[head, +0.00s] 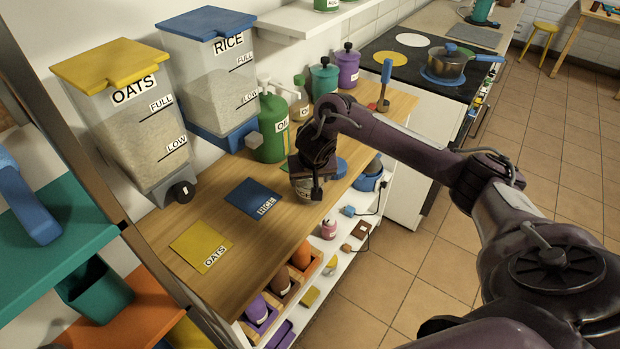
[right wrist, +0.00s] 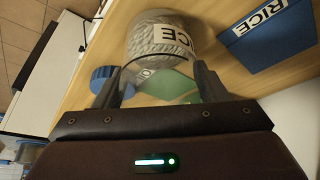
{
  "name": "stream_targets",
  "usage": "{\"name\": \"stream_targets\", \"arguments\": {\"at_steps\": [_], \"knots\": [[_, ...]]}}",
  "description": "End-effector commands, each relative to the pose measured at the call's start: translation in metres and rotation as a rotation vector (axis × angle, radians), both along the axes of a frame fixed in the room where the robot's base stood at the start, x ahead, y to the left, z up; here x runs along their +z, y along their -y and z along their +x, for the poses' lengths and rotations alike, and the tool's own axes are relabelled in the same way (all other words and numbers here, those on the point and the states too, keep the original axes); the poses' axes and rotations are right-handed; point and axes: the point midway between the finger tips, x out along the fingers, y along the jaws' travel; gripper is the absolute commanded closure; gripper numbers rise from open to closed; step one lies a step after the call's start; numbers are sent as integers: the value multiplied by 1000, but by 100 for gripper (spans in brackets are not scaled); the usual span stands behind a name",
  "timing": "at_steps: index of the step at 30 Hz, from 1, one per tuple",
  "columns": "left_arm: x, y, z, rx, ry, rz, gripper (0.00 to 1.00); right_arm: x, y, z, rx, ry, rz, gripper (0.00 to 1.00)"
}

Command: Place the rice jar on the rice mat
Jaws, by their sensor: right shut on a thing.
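The rice jar (right wrist: 157,40) is a clear jar with pale contents and a white RICE label. My right gripper (head: 308,180) is shut on it near the counter's front edge; its fingers (right wrist: 158,88) sit either side of the jar in the right wrist view. In the head view the gripper hides most of the jar (head: 305,194). I cannot tell whether its base touches the counter. The blue rice mat (head: 252,200) lies flat and bare, left of the jar; it also shows in the right wrist view (right wrist: 268,40). My left gripper is not in view.
A yellow oats mat (head: 201,246) lies left of the rice mat. A blue round thing (head: 341,168) is right of the jar. Shelves below hold small items.

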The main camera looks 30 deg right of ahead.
Motion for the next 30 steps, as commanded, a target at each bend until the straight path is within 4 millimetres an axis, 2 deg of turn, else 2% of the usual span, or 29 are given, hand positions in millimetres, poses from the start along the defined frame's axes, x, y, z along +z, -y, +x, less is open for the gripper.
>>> {"name": "stream_targets", "arguments": {"at_steps": [9,10,15,24,26,30], "knots": [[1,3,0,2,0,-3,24,-3,0,0,1,-1,0,62],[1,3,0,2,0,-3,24,-3,0,0,1,-1,0,31],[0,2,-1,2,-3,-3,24,-3,0,0,1,0,0,12],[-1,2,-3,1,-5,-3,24,0,0,0,0,1,0,12],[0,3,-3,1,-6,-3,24,5,-1,-1,1,2,1,12],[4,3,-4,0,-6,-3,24,26,-5,-8,3,3,2,12]]}}
